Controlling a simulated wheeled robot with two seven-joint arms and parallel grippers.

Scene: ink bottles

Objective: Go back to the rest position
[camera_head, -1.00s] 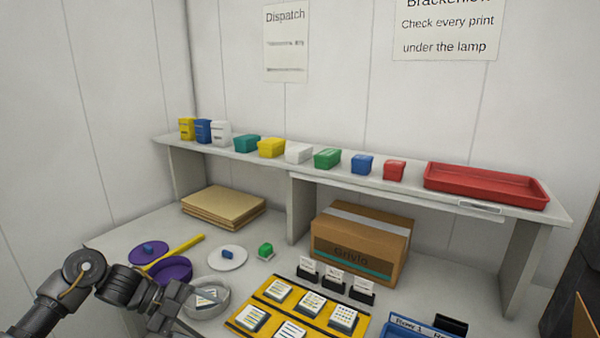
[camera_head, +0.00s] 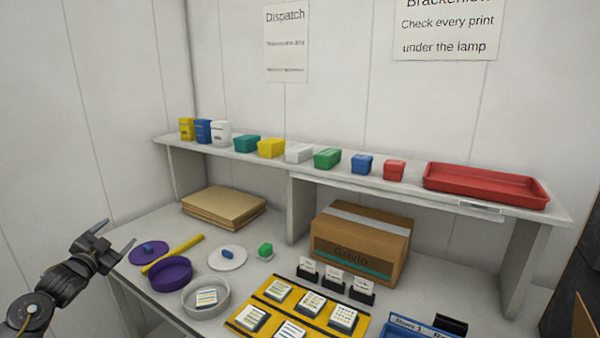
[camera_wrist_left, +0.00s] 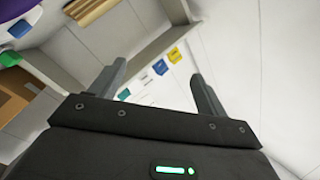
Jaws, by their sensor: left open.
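My left gripper (camera_head: 118,236) is open and empty at the left of the head view, raised near the table's left edge. In the left wrist view its two fingers (camera_wrist_left: 158,85) are spread apart with nothing between them but the distant shelf and wall. A purple bowl (camera_head: 171,276) and a grey-white bowl (camera_head: 207,310) with a striped block (camera_head: 206,297) inside stand on the table to the right of the gripper. My right gripper does not show.
A purple disc (camera_head: 136,256), a yellow bar (camera_head: 173,254), a white plate (camera_head: 238,260) and a green block (camera_head: 265,250) lie nearby. A yellow tray (camera_head: 257,297) with several blocks is at front centre. A cardboard box (camera_head: 360,250) stands under the shelf (camera_head: 280,166).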

